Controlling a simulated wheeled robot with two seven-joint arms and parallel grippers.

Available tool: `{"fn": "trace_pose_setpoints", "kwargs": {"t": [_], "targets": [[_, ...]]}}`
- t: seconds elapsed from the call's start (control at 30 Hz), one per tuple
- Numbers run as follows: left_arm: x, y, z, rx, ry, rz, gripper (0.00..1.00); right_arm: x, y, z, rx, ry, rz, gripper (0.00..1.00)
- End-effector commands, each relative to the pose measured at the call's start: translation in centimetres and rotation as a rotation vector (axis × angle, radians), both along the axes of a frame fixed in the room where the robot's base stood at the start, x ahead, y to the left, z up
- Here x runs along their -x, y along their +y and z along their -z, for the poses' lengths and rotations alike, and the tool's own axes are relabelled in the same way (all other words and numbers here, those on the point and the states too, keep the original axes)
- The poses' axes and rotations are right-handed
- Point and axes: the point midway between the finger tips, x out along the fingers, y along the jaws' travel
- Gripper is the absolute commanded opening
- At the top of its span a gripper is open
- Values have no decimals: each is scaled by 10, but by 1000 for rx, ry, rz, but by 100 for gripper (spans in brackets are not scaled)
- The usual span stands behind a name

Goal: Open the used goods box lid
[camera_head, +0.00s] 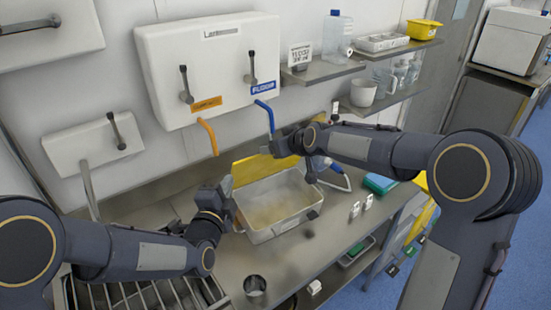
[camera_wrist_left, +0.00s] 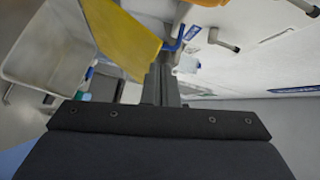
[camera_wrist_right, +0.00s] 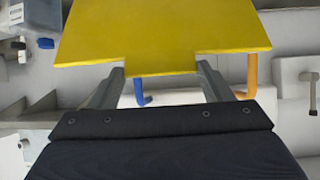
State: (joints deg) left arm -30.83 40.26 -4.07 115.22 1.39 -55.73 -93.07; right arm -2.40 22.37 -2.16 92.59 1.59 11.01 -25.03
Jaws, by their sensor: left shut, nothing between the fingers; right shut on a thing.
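A grey-white box (camera_head: 287,226) stands on the metal counter with its top uncovered; its inside looks empty. Its yellow lid (camera_head: 262,166) is raised along the box's back side. My right gripper (camera_head: 287,143) is at the lid's upper edge. In the right wrist view the lid (camera_wrist_right: 165,35) reaches down to between the fingers, and the gripper is shut on it. My left gripper (camera_head: 226,188) is by the box's left rim, shut and empty. In the left wrist view its fingers (camera_wrist_left: 161,82) are together beside the lid (camera_wrist_left: 122,40), with the box (camera_wrist_left: 45,45) at the left.
A white wall unit (camera_head: 210,65) with levers, an orange spout (camera_head: 208,136) and a blue spout (camera_head: 265,116) is behind the box. A metal cup (camera_head: 255,286) stands in front. A sink rack (camera_head: 150,294) is at the left. Shelves (camera_head: 320,70) hold bottles and a mug.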

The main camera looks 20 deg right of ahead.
Motion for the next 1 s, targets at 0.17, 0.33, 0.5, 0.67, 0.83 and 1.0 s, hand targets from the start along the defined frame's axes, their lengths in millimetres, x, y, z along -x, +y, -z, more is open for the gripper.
{"fn": "trace_pose_setpoints", "kwargs": {"t": [0.17, 0.33, 0.5, 0.67, 0.83, 1.0], "targets": [[16, -63, 29, -180, -281, 36, 0, 0, -1, -2, -1, -3, 3, 32], [34, -92, 43, -273, -463, 31, 0, 0, -1, -2, -2, -4, 3, 32], [40, -103, 47, -305, -535, 22, 0, 0, -1, -2, -2, -4, 3, 32], [26, -112, 42, -307, -541, 19, 0, -1, -1, -2, -2, -4, 4, 32], [-2, -130, 31, -305, -540, 19, 0, -1, -1, -2, -2, -5, 4, 32], [-31, -150, 21, -306, -538, 19, 0, -1, -1, -2, -1, -5, 4, 32]]}}
